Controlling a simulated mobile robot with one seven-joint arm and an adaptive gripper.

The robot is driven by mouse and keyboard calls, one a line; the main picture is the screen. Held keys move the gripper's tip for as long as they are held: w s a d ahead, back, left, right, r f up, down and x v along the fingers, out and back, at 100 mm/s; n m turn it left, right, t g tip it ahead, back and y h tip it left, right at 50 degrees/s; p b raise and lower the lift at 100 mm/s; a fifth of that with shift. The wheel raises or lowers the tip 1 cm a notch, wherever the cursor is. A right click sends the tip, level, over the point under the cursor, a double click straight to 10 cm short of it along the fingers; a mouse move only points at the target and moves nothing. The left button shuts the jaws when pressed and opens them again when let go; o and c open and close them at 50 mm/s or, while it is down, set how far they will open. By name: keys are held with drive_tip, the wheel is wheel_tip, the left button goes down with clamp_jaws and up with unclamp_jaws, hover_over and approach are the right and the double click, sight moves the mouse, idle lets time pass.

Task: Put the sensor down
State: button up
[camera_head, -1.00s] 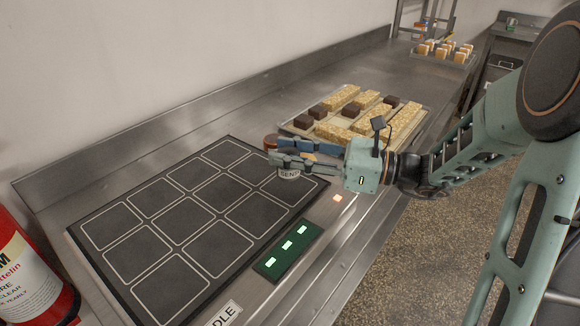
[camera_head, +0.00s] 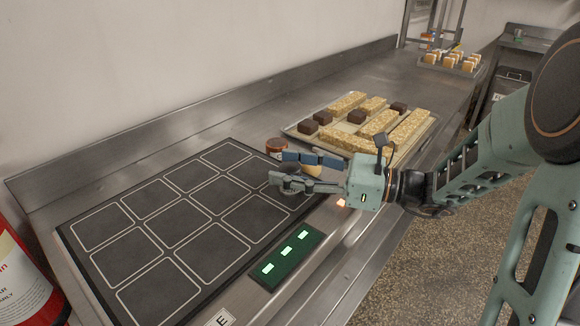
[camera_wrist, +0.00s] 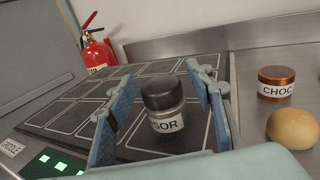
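The sensor (camera_wrist: 164,108) is a small jar with a black lid and a white label ending in "SOR". In the wrist view it looks upright over the dark mat (camera_wrist: 70,113). The fingers of my gripper (camera_head: 280,166) lie on both sides of it, with visible gaps between them and the jar. My gripper is open around the sensor. In the head view my gripper is low over the far right corner of the mat (camera_head: 240,262), and its fingers largely hide the sensor there. The mat has white outlined squares.
A brown-lidded "CHOC" jar (camera_wrist: 276,82) and a round bun (camera_wrist: 293,130) stand close beside my gripper. A tray (camera_head: 296,133) of bars and dark cubes lies behind it. A green-lit panel (camera_head: 285,257) is at the mat's front edge. The mat's squares look empty.

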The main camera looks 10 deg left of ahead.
drive_tip(key=shift+r, duration=0.15)
drive_tip(key=shift+d, duration=0.3)
drive_tip(key=d, duration=0.3)
drive_tip(key=s+d+p, duration=0.1)
drive_tip(key=d, duration=0.3)
drive_tip(key=d+p, duration=0.1)
drive_tip(key=d, duration=0.3)
drive_tip(key=shift+s+d, duration=0.2)
drive_tip(key=shift+s, duration=0.15)
drive_tip(key=shift+a, duration=0.1)
